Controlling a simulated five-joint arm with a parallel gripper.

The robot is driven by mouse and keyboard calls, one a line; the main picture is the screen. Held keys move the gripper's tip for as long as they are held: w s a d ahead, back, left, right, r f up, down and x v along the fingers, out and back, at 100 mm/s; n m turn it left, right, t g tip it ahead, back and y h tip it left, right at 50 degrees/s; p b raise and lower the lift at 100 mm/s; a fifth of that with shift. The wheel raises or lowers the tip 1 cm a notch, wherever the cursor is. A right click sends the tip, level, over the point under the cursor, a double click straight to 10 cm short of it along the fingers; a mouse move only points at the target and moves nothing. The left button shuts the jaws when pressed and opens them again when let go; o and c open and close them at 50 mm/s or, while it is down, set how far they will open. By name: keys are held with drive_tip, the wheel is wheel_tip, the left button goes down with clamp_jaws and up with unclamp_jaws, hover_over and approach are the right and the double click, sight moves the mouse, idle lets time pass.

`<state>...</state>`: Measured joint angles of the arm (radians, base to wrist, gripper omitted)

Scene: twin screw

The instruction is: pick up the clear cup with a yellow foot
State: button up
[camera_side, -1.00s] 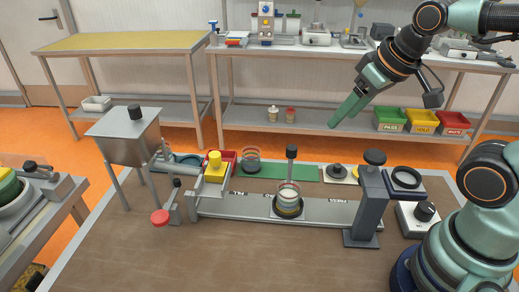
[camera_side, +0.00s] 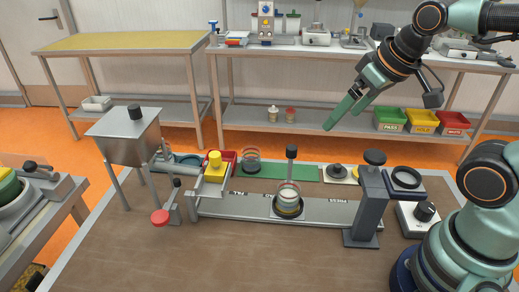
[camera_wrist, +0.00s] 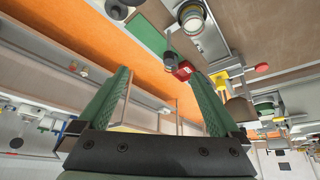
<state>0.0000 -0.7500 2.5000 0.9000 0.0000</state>
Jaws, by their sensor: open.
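My gripper (camera_side: 343,114) is raised at the upper right of the side view, high above the bench, with its two green fingers apart and nothing between them. It also shows in the wrist view (camera_wrist: 160,78). A clear cup (camera_side: 288,196) with pale contents stands upright on a dark round seat on the grey rail. It shows at the top of the wrist view (camera_wrist: 193,17). Another clear cup (camera_side: 251,160) with a reddish band stands on the green mat behind. My gripper is well apart from both.
A grey post (camera_side: 372,200) stands right of the rail cup, and a black-knobbed lever (camera_side: 291,153) rises behind it. A hopper (camera_side: 128,132) stands farther left. The front bench is clear.

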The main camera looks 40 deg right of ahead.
drive_tip(key=n+g, duration=0.6)
drive_tip(key=n, duration=1.1)
hover_over(289, 189)
drive_tip(key=s+a, duration=0.2)
wheel_tip(289, 189, down, 9)
drive_tip(key=f, duration=1.1)
drive_tip(key=shift+w+d+f, duration=0.15)
drive_tip(key=shift+w+f, duration=0.05)
clamp_jaws()
